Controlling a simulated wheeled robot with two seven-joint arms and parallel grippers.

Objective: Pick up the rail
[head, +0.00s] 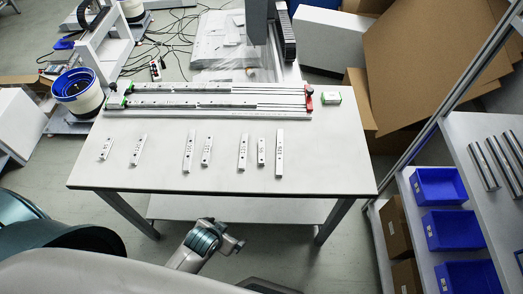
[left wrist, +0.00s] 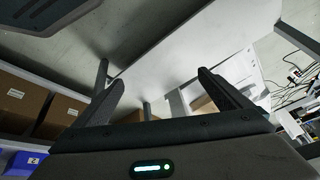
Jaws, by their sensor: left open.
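Several short metal rails lie apart on the white table (head: 330,160), in a row in front of the fixture. Two short rails are at the left, (head: 106,147) and (head: 138,149); a longer rail (head: 189,151) and a shorter rail (head: 207,150) are in the middle; the rightmost rail (head: 280,153) is also long. My left gripper (head: 232,244) is below the table's front edge, apart from the rails. In the left wrist view its fingers (left wrist: 160,79) are spread with nothing between them. No rail can be made out there. My right gripper does not show.
A long fixture (head: 160,113) with rails and a red end piece (head: 309,99) runs along the table's back. Blue bins (head: 438,186) are on the shelf at right. The table's front strip is clear.

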